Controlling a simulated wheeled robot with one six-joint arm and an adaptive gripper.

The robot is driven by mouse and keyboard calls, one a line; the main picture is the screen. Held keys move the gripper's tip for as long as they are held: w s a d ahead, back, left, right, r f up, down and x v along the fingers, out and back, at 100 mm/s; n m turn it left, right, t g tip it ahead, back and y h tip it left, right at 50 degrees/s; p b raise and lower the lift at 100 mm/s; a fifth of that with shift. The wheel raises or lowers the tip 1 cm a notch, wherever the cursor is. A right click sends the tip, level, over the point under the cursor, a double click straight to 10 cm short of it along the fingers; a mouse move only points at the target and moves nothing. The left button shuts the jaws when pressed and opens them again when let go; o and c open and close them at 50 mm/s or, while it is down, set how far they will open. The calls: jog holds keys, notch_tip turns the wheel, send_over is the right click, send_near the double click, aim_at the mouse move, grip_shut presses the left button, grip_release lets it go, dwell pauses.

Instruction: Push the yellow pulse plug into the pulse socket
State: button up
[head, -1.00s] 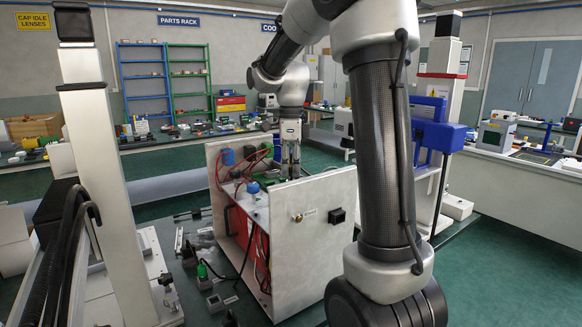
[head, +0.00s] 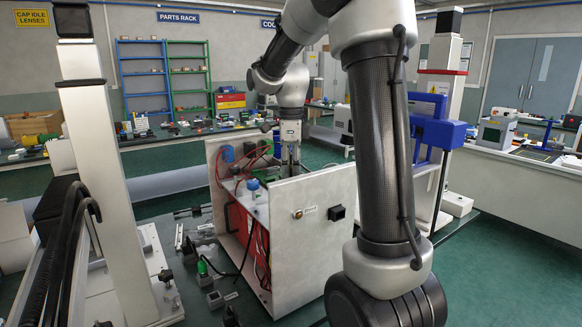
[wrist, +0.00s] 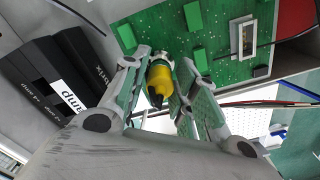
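The yellow pulse plug (wrist: 160,80) shows in the wrist view between the two fingers of my gripper (wrist: 160,64). It has a yellow body, a dark tail end towards the camera and a pale metal collar at its far end. The fingers look shut on it, one on each side. The collar lies in line with a green circuit board (wrist: 215,40) beyond; I cannot tell whether it touches. In the head view my gripper (head: 290,158) points down into the open-topped pale enclosure (head: 316,237). The plug is not distinguishable there, and I cannot make out the pulse socket.
Red wires and a blue-capped part (head: 253,185) lie left of my gripper inside the enclosure. A black box (wrist: 60,65) marked "amp" sits beside the fingers in the wrist view. Small parts and a green-tipped plug (head: 202,268) lie on the bench at left.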

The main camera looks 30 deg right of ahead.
jog(key=shift+o, duration=0.7)
notch_tip(320, 180, up, 12)
dwell(0.7)
